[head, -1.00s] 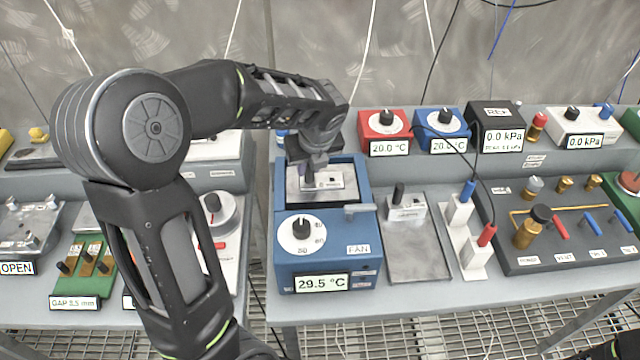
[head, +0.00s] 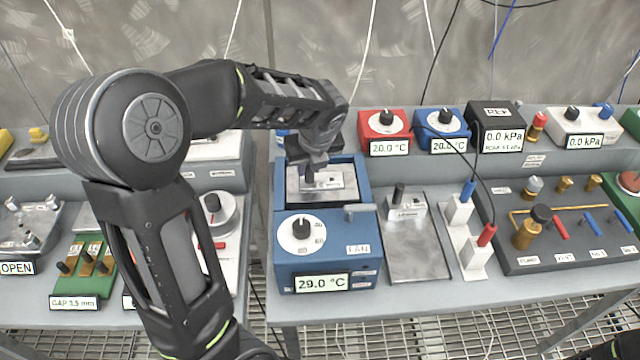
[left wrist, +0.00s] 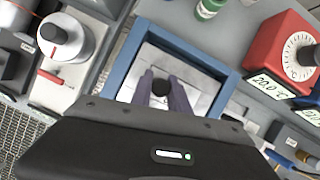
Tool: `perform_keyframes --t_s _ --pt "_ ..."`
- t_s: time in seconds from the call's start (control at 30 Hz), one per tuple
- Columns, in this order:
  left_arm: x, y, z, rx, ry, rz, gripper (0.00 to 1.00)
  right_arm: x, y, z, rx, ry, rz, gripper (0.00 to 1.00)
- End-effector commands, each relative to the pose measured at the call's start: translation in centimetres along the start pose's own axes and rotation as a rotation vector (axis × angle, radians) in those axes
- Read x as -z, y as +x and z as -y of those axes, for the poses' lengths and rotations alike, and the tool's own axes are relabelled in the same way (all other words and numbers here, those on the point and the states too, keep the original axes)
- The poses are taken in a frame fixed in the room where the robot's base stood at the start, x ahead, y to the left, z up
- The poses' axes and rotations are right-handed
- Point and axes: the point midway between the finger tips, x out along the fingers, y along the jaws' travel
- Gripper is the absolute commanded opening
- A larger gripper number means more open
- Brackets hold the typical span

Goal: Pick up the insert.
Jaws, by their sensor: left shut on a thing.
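A pale metal insert (head: 338,182) with a dark upright knob sits in the square well of a blue dry-block unit (head: 322,258). In the left wrist view the dark knob (left wrist: 161,88) is between my fingertips, with the blue frame around the pale plate. My left gripper (head: 309,180) reaches down into the well and is shut on the knob. I cannot tell whether the insert touches the well floor. A similar pale block with a black handle (head: 405,208) stands on a grey tray (head: 417,258) to the right. My right gripper is not in view.
The unit's front has a dial and a 29.0 °C display (head: 322,283). Red (head: 385,131) and blue (head: 442,131) dial boxes stand on the shelf behind. White blocks with blue and red plugs (head: 466,235) stand beyond the tray. The tray's front part is bare.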

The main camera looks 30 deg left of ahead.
Motion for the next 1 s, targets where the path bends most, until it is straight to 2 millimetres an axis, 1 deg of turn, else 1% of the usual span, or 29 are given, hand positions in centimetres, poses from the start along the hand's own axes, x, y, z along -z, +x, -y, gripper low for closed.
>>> perform_keyframes --t_s 0.27,0.37,0.47,0.57,0.8,0.9,1.0 --pt "-0.1 -0.1 0.1 0.002 -0.001 0.002 0.00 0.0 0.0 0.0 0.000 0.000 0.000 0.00" --pt "-0.3 -0.6 0.1 0.002 -0.001 0.002 0.00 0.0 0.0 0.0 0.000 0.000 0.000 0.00" --pt "-0.8 -1.6 0.1 0.003 -0.003 0.004 0.00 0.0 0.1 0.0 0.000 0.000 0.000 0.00" --pt "-1.4 -3.1 0.1 0.005 -0.003 0.005 0.00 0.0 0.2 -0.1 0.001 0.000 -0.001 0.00" --pt "-3.1 -7.4 0.1 0.005 -0.002 0.005 0.00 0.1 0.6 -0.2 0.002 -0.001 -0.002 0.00" --pt "-3.6 -8.6 0.1 0.003 -0.002 0.004 0.00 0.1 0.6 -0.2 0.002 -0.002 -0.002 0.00" --pt "-3.9 -9.2 0.1 0.002 -0.001 0.003 0.00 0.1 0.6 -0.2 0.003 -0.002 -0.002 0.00"
